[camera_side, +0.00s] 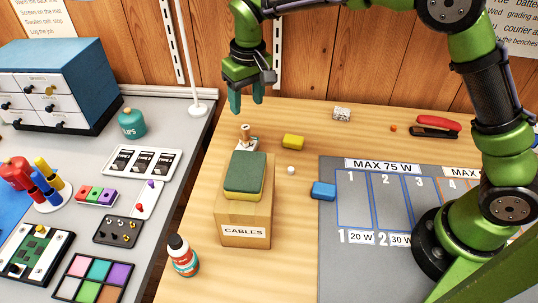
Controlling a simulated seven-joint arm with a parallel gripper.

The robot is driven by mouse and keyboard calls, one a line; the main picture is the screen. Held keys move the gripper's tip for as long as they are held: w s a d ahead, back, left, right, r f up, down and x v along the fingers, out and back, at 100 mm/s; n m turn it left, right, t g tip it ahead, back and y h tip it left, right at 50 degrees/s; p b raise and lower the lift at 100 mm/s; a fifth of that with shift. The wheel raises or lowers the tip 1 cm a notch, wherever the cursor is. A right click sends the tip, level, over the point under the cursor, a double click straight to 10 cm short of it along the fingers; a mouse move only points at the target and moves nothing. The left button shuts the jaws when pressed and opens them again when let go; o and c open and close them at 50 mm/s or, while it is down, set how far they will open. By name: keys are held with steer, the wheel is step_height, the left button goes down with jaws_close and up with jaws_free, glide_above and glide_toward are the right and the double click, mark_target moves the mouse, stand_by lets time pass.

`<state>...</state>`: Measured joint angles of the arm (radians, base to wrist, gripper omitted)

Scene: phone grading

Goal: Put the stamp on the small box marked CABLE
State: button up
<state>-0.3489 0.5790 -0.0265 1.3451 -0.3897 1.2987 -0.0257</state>
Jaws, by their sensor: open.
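A tan box (244,212) labelled "CABLES" stands on the wooden table, left of the grey mat. A green-topped, yellow-sided sponge-like block (246,171) lies on its top and covers much of it. A small stamp (245,132) with a wooden handle stands upright just behind the box, on or beside something pale; its lower part is partly hidden. My green gripper (246,102) is above and slightly behind the stamp, fingers pointing down, open and empty, apart from it.
A yellow block (293,142), a white bit (291,169) and a blue block (323,191) lie right of the box. A bottle (183,257) stands front left. A red stapler (437,125) lies at the back right. The numbered grey mat (350,275) looks largely clear.

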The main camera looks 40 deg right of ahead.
steer(key=s+d+r+m+t+y, duration=0.1)
steer(key=s+d+r+m+t, duration=0.1)
steer(key=s+d+r, duration=0.75)
steer(key=s+d+m+t+y, duration=0.1)
steer(key=s+d+m+t, duration=0.1)
steer(key=s, duration=1.4)
steer(key=shift+d+t, duration=0.65)
steer(key=shift+t, duration=0.25)
